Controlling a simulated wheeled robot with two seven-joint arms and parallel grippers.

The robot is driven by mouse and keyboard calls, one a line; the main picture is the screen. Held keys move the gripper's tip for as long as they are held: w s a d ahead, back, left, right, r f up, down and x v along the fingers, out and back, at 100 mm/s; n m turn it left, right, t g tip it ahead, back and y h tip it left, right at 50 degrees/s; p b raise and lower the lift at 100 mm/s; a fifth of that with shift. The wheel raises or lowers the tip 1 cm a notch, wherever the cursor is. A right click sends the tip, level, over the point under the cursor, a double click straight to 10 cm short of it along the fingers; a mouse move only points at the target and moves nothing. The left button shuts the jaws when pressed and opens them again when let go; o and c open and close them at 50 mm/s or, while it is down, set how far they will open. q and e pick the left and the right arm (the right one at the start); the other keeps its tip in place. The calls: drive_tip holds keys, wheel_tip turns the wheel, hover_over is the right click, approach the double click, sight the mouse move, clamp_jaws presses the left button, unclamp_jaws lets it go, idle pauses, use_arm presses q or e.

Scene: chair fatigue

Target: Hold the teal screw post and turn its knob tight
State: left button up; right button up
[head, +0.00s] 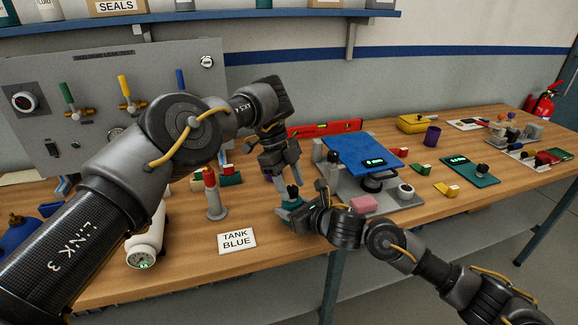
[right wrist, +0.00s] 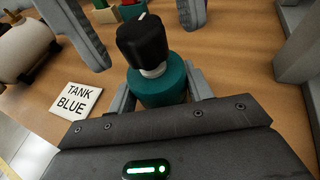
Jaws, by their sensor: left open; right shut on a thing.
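The teal screw post (right wrist: 160,85) stands upright in the right wrist view, with a black knob (right wrist: 142,40) on top carrying a white pointer mark. A pale neck shows between knob and post. My right gripper (head: 298,213) is shut on the teal post, low at the table's front. My left gripper (head: 281,186) is above it, pointing down, open. Its two grey fingers also show in the right wrist view (right wrist: 135,22), apart on either side of the knob with visible gaps. In the head view the post and knob are mostly hidden between the grippers.
A "TANK BLUE" card (head: 237,241) lies left of the post. A red-topped grey post (head: 213,195) and a white cylinder with a gauge (head: 147,240) stand further left. A blue-topped stand (head: 361,154) and a pink block (head: 363,203) are close on the right.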

use_arm(q)
drive_tip(key=n, duration=0.1)
drive_tip(key=n+t, duration=0.1)
drive_tip(key=n, duration=0.2)
drive_tip(key=shift+s+a+f+t+h, duration=0.1)
drive_tip(key=shift+s+f+t+h, duration=0.05)
drive_tip(key=shift+s+t+h, duration=0.15)
drive_tip(key=shift+n+t, duration=0.4)
drive_tip(key=shift+n, duration=0.7)
drive_tip(key=n+t, duration=0.2)
drive_tip(key=n, duration=0.2)
drive_tip(key=shift+s+n, duration=0.1)
drive_tip(key=shift+n, duration=0.3)
drive_tip(key=v, duration=1.2)
use_arm(e)
drive_tip(key=shift+d, duration=0.1)
use_arm(q)
drive_tip(key=s+d+t+y, duration=0.1)
drive_tip(key=d, duration=0.1)
drive_tip(key=s+d+t+y, duration=0.1)
drive_tip(key=s+d, duration=0.1)
drive_tip(key=shift+s+d+n+y, duration=0.2)
drive_tip(key=shift+n+y, duration=0.1)
drive_tip(key=shift+y, duration=0.1)
